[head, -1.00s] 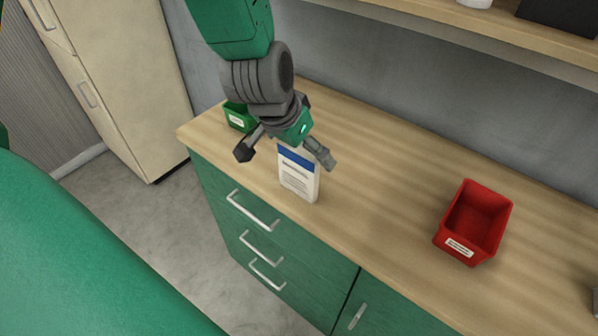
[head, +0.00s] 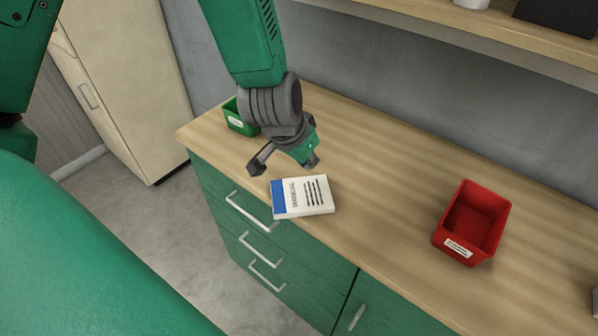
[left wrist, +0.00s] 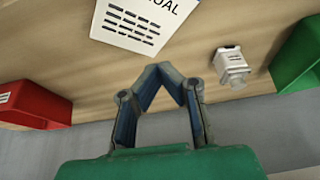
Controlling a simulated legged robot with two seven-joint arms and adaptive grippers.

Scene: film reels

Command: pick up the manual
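The manual (head: 303,196) is a white booklet with a blue band and dark print. It lies flat on the wooden counter by the front edge. My left gripper (head: 286,167) is just behind and above it, apart from it. In the left wrist view the manual (left wrist: 143,22) is at the top, and the fingertips of my left gripper (left wrist: 160,67) meet below it with nothing between them. My right gripper is not in view.
A green bin (head: 238,122) stands at the counter's back left, partly hidden by my arm. A red bin (head: 465,245) stands to the right. The counter between manual and red bin is clear. A small white object (left wrist: 231,66) shows in the left wrist view.

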